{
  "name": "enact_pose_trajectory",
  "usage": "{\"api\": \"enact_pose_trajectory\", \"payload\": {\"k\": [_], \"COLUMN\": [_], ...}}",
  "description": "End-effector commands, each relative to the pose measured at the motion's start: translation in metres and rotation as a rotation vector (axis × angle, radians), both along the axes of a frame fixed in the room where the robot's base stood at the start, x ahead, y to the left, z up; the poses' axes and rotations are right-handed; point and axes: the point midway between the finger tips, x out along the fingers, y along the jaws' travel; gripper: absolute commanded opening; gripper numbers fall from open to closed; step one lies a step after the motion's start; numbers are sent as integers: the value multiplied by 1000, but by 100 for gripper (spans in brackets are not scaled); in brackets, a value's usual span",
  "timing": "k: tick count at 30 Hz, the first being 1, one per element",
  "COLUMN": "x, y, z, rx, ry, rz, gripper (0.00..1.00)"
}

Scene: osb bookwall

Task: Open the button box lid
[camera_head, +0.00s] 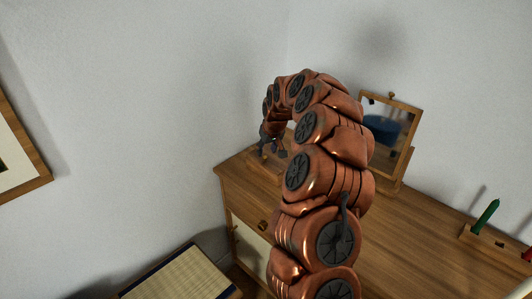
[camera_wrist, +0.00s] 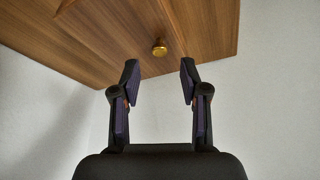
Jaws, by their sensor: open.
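My gripper (camera_wrist: 159,78) shows in the wrist view with its two dark, purple-padded fingers apart and nothing between them. A small brass knob (camera_wrist: 159,48) on a wood-grained surface (camera_wrist: 100,40) shows just beyond the fingertips, between them in the picture and apart from them. I cannot tell whether this surface is the button box lid or the dresser. In the head view my gripper (camera_head: 272,146) is small and dark at the arm's far end, over the dresser's left back corner. The button box cannot be made out clearly there; the arm and gripper hide much of that corner.
The wooden dresser (camera_head: 430,245) stands along the wall. A framed tilting mirror (camera_head: 384,131) stands on it right of my arm. A green peg-like object (camera_head: 486,216) stands in a wooden holder at the right. A woven-topped stool (camera_head: 180,275) is at lower left. The dresser's front middle is clear.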

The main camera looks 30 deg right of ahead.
Motion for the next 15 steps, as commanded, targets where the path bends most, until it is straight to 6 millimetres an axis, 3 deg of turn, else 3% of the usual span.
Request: {"api": "enact_pose_trajectory", "payload": {"k": [6,15], "x": [8,13], "y": [-1,-2], "z": [-24,-34], "rx": [4,0], "ry": [5,2], "rz": [-1,0], "gripper": [44,44]}}
